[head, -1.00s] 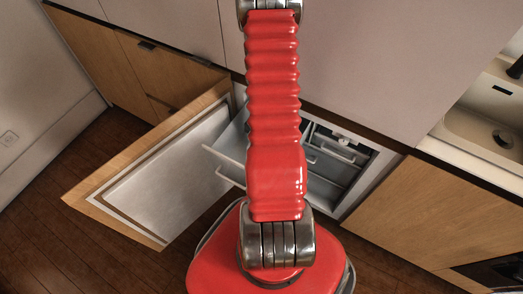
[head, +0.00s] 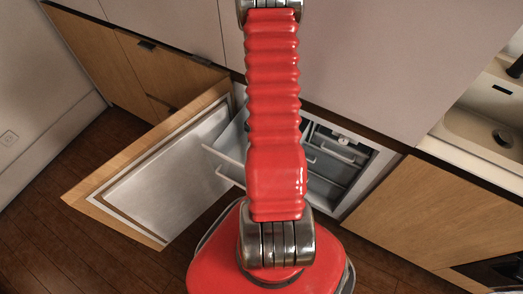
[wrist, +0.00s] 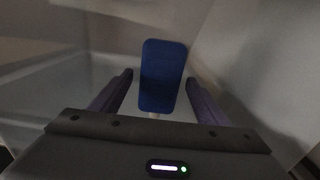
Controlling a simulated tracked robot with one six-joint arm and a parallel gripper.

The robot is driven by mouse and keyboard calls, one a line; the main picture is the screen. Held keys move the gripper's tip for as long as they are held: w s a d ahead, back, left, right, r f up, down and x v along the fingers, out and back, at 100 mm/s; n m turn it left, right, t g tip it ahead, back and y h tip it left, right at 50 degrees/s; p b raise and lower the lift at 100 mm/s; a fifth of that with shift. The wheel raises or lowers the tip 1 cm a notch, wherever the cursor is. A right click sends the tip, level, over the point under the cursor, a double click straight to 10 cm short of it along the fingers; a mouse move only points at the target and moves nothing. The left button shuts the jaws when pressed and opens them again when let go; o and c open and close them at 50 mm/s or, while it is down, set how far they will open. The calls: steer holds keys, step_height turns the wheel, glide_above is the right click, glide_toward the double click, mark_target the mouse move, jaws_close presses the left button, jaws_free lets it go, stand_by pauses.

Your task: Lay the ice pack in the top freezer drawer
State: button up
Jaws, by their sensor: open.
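The blue ice pack (wrist: 163,75) is a flat rounded slab in the wrist view. It lies between and a little beyond the fingertips of my gripper (wrist: 159,78). The fingers are apart, with a visible gap on each side of the pack. Pale walls and a light floor surround it, which look like the inside of a drawer. In the head view the top freezer drawer (head: 228,152) is pulled out, partly hidden behind my red arm. My gripper and the ice pack do not show in the head view.
The freezer door (head: 165,180) stands wide open at the left. Lower drawers (head: 335,165) sit closed inside the freezer, right of my arm. A sink (head: 495,125) is at the far right, above a wooden cabinet front (head: 420,215). Dark wooden floor is clear at left.

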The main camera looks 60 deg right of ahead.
step_height(320, 180, up, 12)
steer(key=shift+f, duration=0.2)
stand_by(0.6)
stand_by(0.6)
steer(key=w+a+r+n+t+h, duration=0.1)
steer(key=w+a+r+n, duration=0.35)
steer(key=a+r, duration=0.35)
steer(key=w+a+r+n+t, duration=0.1)
steer(key=w+a+r+n, duration=0.3)
steer(key=r, duration=0.6)
steer(key=s+a+r+n+t, duration=0.1)
steer(key=s+a+r+n, duration=0.2)
steer(key=a+r, duration=0.4)
steer(key=s+a+r+n+t+y, duration=0.1)
steer(key=a+r+n, duration=0.4)
steer(key=a, duration=0.8)
step_height(320, 180, up, 3)
steer(key=shift+s+f+t, duration=0.15)
steer(key=shift+s+t, duration=0.65)
steer(key=shift+s, duration=0.1)
